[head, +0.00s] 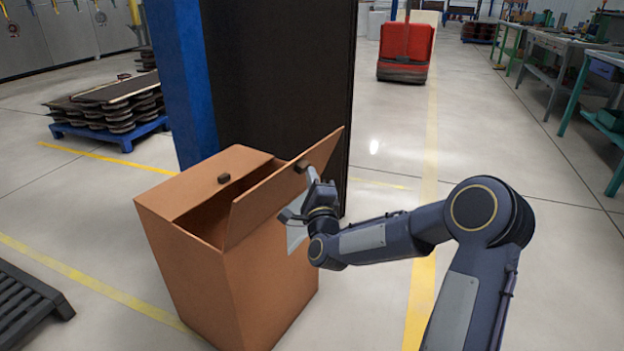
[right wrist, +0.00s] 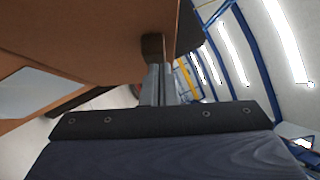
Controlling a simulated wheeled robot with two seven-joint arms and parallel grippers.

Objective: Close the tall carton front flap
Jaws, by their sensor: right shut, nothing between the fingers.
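The tall brown carton (head: 235,290) stands on the floor, its dark opening showing between two flaps. Its raised flap (head: 275,200) is on the near right side and stands up at a slant. The other flap (head: 195,180) lies nearly flat over the far left of the top, with a small dark knob (head: 223,178). My right gripper (head: 305,176) is shut and empty, its fingertips at the raised flap near its upper right corner. In the right wrist view the fingers (right wrist: 158,82) are together just below a brown knob (right wrist: 152,47); whether they touch is unclear. My left gripper is not in view.
A dark panel (head: 280,80) with a blue post (head: 183,85) stands right behind the carton. A dark pallet (head: 25,310) lies at the lower left. A red cart (head: 405,50) and workbenches (head: 570,50) are farther back. The floor right of the carton is clear.

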